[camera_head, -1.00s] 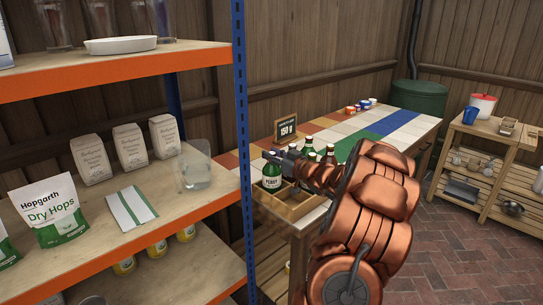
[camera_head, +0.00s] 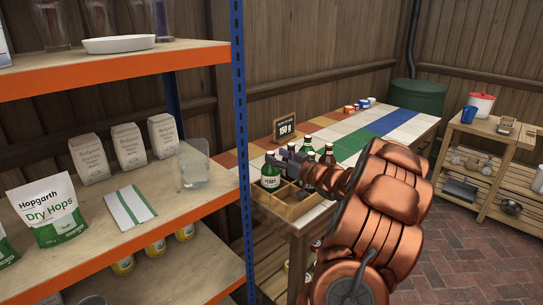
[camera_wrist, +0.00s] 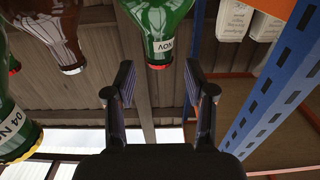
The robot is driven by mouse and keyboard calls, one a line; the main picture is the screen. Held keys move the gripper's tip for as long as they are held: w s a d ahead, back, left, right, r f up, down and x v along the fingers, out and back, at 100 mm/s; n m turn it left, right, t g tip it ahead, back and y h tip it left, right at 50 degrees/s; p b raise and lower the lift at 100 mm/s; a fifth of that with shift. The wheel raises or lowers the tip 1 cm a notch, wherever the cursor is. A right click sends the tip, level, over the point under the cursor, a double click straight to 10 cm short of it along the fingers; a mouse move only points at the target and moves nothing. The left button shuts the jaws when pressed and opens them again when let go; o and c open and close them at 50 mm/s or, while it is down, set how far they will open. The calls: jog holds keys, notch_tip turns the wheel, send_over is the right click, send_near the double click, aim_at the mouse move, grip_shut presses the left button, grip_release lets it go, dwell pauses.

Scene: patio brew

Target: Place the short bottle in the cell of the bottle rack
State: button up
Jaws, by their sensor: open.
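A short green bottle (camera_head: 270,177) with a white label stands upright in the left part of the wooden bottle rack (camera_head: 302,209). Its base is hidden by the rack's walls. My gripper (camera_head: 279,158) is beside the bottle's neck on its right, empty. In the wrist view my gripper (camera_wrist: 156,82) has its two fingers wide apart.
Several other bottles, one of them brown (camera_head: 328,155), stand close behind my gripper. In the wrist view a brown bottle (camera_wrist: 62,40) and a green bottle (camera_wrist: 14,125) are at left. The blue shelf post (camera_head: 240,130) stands close at left.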

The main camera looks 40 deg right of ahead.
jog(key=s, duration=0.8)
jog(key=shift+s, duration=0.35)
